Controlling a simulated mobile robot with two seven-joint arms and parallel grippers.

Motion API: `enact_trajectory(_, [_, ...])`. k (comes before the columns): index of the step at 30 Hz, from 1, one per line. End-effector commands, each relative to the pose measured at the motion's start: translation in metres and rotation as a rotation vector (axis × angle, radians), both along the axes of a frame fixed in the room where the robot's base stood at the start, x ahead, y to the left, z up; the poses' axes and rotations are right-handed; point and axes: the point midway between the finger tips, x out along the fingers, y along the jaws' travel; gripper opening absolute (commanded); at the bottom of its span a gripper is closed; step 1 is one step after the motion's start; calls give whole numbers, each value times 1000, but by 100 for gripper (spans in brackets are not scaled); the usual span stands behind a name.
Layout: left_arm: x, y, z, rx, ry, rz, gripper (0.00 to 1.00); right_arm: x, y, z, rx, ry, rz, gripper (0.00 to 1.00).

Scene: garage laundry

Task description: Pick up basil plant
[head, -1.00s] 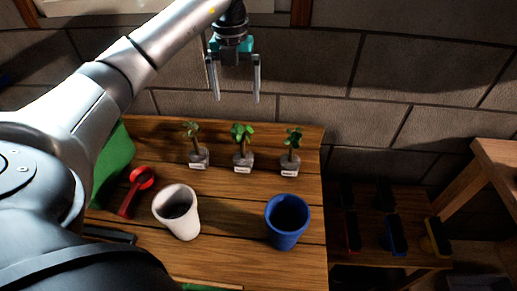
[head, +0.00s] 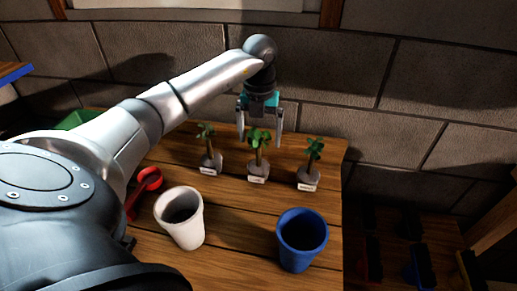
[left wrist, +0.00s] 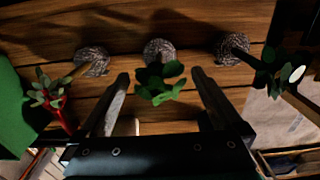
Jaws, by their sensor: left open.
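Three small plants stand in a row on the wooden table, each in a grey base with a white label too small to read. I cannot confirm by label which is the basil. The middle plant (head: 259,139) has broad bright green leaves; the left plant (head: 207,133) and right plant (head: 314,150) stand either side. My left gripper (head: 260,141) is open and empty, pointing down over the middle plant. In the left wrist view the middle plant's leaves (left wrist: 161,84) show between the fingers, with no clear contact. My right gripper is not in view.
A white cup (head: 183,232) and a blue cup (head: 300,258) stand in front of the plants. A red tool (head: 149,180) lies at the left, near a green item (head: 78,119). A block wall (head: 320,75) rises behind the table.

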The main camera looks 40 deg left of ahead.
Motion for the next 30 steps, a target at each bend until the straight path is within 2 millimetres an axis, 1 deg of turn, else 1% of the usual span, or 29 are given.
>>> enact_trajectory(4, [-1, -1, -12, -2, 1, 0, 100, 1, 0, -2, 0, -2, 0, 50])
enact_trajectory(9, [-5, 0, -39, -3, 2, 0, 100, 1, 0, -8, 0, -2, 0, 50])
enact_trajectory(12, [-4, 0, -50, 0, 1, 0, 100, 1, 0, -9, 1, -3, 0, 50])
enact_trajectory(15, [-4, 0, -54, -1, 0, -1, 100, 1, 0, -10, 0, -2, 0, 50])
enact_trajectory(21, [-4, 0, -54, 0, -1, -1, 100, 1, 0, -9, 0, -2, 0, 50])
enact_trajectory(23, [-4, 0, -54, 0, -1, -1, 94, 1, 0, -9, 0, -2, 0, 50])
enact_trajectory(30, [-4, 0, -53, 0, -1, 0, 67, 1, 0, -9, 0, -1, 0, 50])
